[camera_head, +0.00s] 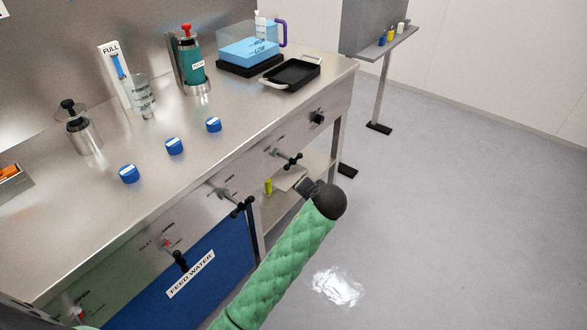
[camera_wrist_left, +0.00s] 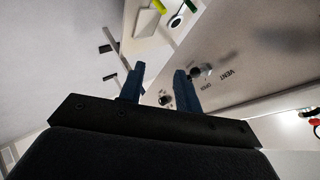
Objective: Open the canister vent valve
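My left gripper (camera_wrist_left: 160,80) is open and empty. In the head view the gripper (camera_head: 304,186) is just below and right of that handle. My right gripper is out of view.
Other black-handled valves (camera_head: 242,206) and a black knob (camera_head: 318,118) project from the bench front. A lower shelf (camera_head: 312,170) holds a yellow-green cylinder (camera_head: 268,186). A green canister with a red top (camera_head: 190,60) stands on the bench (camera_head: 225,95).

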